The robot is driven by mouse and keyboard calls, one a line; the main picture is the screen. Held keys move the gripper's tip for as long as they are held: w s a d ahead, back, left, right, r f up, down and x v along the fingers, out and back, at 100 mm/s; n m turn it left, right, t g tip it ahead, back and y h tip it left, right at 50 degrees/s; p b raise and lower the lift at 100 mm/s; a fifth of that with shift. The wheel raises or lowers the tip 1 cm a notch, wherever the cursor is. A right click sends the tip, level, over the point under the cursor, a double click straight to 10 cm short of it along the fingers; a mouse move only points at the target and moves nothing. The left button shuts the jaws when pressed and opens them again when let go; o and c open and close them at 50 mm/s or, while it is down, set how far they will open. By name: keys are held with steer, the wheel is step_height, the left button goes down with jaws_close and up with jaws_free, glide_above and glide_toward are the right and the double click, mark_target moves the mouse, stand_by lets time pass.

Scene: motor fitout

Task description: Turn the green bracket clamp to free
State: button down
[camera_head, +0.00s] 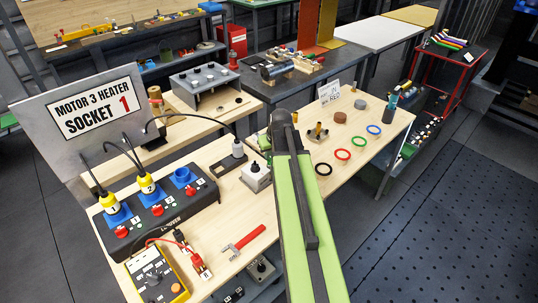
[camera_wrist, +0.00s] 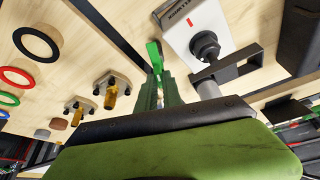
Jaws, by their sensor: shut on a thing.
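The green bracket clamp (camera_wrist: 154,54) shows in the wrist view as a bright green lever beside a white box (camera_wrist: 188,35) with a red mark and a black knob. My gripper (camera_wrist: 160,80) has its dark green fingers closed on the clamp's near end; the contact itself is mostly hidden. In the head view my gripper's tips are hidden behind my wrist, above the wooden bench, close to the white box (camera_head: 256,178). The clamp's exact turn angle cannot be told.
Black (camera_head: 323,169), red (camera_head: 343,155), green (camera_head: 358,141) and blue (camera_head: 374,129) rings lie to the right on the bench. Brass fittings (camera_wrist: 110,90) stand near my fingers. A black socket box (camera_head: 160,212) with cables and a red-handled tool (camera_head: 250,237) are at left.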

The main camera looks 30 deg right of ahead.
steer(key=n, duration=0.2)
steer(key=n+y, duration=0.1)
steer(key=n, duration=0.1)
steer(key=shift+d+y, duration=0.1)
steer(key=shift+y, duration=0.2)
steer(key=c, duration=1.5)
jaws_free()
steer(key=shift+r, duration=0.1)
steer(key=p+v, duration=1.6)
steer(key=v, duration=0.1)
steer(key=shift+s, duration=0.25)
steer(key=shift+d, duration=0.1)
